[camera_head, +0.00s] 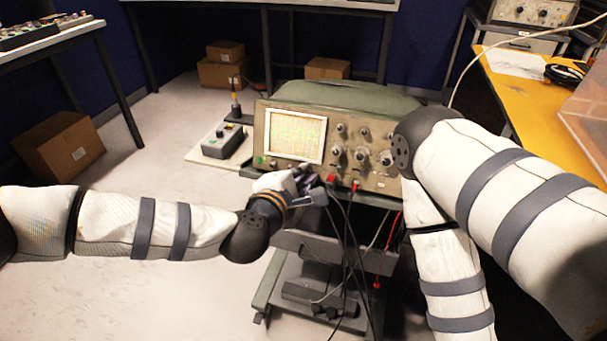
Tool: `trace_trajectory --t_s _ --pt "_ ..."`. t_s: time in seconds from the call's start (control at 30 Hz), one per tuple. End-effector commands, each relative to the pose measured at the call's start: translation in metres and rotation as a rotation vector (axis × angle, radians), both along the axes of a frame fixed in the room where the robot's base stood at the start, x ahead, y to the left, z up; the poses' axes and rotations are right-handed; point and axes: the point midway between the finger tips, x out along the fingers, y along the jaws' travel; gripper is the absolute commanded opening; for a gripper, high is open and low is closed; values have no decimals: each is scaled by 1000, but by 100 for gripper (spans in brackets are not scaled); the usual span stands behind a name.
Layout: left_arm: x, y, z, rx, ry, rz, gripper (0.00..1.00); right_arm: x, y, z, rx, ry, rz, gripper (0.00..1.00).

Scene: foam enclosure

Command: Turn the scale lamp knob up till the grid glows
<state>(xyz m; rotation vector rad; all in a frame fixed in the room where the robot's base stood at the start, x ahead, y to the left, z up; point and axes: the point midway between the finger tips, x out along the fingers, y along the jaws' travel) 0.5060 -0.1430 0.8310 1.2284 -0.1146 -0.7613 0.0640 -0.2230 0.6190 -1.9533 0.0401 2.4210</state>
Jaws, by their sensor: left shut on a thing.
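The oscilloscope (378,184) stands on a cart, with a green-grey top and a tan front panel full of knobs. Its screen (297,136) is pale and bright, with fine yellowish grid lines showing on it. My left gripper (306,181) reaches in from the left to the lower edge of the panel, just below the screen's right corner. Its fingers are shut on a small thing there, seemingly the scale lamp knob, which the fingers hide. My right arm hangs in front of the cart's right side; its gripper is out of view.
Black and red cables hang from the panel (355,186) close beside my left gripper. A soldering station (222,141) stands left of the oscilloscope. A yellow bench (535,105) is at the right. Cardboard boxes (60,145) lie on the floor, which is open at left.

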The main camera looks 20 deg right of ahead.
Motion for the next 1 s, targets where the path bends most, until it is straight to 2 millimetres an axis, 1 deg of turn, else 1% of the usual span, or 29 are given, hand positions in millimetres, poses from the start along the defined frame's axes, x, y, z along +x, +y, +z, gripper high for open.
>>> trace_trajectory --t_s 0.33,0.87,0.9,0.97,1.0 --pt "0 0 -1 99 -62 -37 0 4 0 4 0 -14 0 40" --pt "-1 0 -3 114 -69 -44 0 4 0 4 -1 -14 0 40" --pt "-1 0 -3 114 -69 -44 14 4 0 4 0 -14 0 40" --pt "-1 0 -3 114 -70 -44 27 4 0 4 0 -15 0 40" --pt "-1 0 -2 114 -70 -44 30 4 0 4 0 -15 0 40"
